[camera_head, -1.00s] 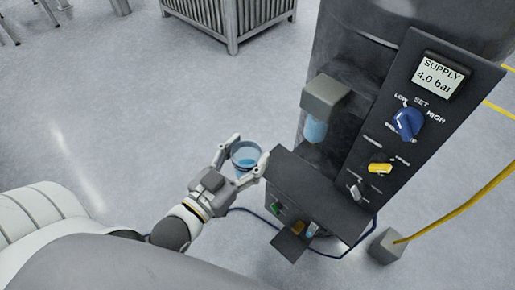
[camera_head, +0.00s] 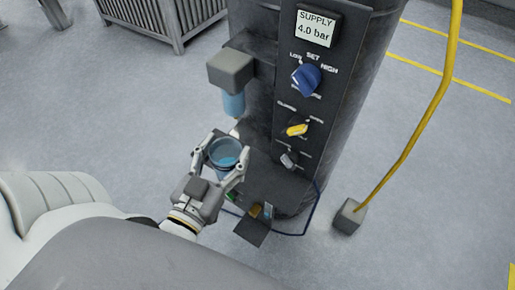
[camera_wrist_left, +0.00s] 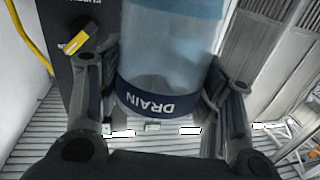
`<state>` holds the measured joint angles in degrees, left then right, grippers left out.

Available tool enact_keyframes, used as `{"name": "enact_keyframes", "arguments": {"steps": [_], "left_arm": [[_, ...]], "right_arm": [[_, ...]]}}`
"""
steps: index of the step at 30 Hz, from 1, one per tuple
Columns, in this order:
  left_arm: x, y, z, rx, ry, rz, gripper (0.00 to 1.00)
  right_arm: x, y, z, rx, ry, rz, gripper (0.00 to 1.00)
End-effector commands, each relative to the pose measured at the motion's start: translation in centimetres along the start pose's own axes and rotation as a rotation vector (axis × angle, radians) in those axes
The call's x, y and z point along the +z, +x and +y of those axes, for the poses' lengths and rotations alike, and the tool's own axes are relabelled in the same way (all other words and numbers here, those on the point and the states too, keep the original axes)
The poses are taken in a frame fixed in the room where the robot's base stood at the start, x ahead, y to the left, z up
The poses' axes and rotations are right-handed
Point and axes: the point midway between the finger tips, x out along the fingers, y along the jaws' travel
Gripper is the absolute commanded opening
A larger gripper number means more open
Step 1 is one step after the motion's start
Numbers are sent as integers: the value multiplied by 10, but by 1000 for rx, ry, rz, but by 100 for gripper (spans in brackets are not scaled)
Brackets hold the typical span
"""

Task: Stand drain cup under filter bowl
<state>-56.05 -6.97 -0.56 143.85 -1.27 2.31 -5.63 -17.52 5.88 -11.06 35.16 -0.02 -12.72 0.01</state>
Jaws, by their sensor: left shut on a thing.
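The drain cup (camera_head: 224,153) is a clear, blue-tinted cup with a dark band. In the left wrist view the cup (camera_wrist_left: 172,60) fills the middle, and its band reads DRAIN upside down. My left gripper (camera_head: 220,160) is shut on the cup, a finger on each side. The filter bowl (camera_head: 233,103) is a blue bowl hanging under a grey block (camera_head: 231,68) on the machine's left side. In the head view the cup is below the bowl in the picture; whether it is directly beneath I cannot tell. My right gripper is not in view.
A dark panel (camera_head: 290,110) carries a SUPPLY 4.0 bar display, a blue knob (camera_head: 307,78) and a yellow knob (camera_head: 297,129). A yellow hose (camera_head: 428,115) rises from a grey floor block (camera_head: 349,217) at right. Open floor lies left.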

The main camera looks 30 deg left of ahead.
Motion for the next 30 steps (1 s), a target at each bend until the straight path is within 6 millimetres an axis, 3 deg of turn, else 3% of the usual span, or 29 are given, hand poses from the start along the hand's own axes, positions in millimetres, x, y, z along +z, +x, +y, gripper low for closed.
{"name": "enact_keyframes", "arguments": {"steps": [7,15,21,30], "left_arm": [[24,42,-11,0,1,10,35],[45,84,-22,0,0,7,35],[78,112,-30,0,-1,0,35],[103,128,-33,1,-2,-1,35]], "right_arm": [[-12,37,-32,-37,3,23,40],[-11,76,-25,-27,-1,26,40],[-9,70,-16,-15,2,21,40],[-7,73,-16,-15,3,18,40]]}}
